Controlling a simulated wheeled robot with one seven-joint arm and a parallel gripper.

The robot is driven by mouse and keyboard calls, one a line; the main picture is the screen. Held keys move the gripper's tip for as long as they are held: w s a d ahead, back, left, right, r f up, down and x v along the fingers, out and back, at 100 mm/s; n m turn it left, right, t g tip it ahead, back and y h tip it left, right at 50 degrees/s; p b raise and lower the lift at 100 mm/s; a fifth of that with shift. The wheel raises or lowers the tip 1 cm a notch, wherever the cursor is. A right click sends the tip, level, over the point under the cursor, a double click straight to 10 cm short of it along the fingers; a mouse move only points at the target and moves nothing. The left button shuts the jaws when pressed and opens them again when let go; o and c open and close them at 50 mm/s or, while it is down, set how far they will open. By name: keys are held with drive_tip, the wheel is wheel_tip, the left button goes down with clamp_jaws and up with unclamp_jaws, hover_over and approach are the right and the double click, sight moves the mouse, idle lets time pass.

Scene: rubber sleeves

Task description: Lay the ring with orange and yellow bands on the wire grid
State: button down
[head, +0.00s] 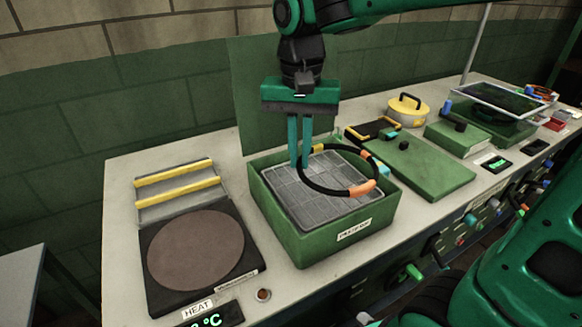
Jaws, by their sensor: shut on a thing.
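The ring (312,186) is black with orange and yellow bands. My gripper (299,163) is shut on its left side, with the fingers pointing down. The ring hangs tilted over the wire grid (292,206), which lies inside a green open box (295,243) on the bench. The ring's right part, with an orange band, shows in front of the box's right side. I cannot tell whether the ring touches the grid.
A dark plate with a round brown disc (196,250) and a HEAT display stands left of the box. A green lid panel (278,95) stands upright behind it. A flat green case (420,168) and a yellow lidded pot (407,109) are to the right.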

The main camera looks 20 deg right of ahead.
hover_over(288, 179)
wheel_tip(288, 179, down, 4)
drive_tip(key=shift+f, duration=2.05)
drive_tip(key=c, duration=1.9)
unclamp_jaws()
drive_tip(key=shift+f, duration=0.1)
drive_tip(key=shift+o, duration=0.2)
wheel_tip(288, 179, up, 12)
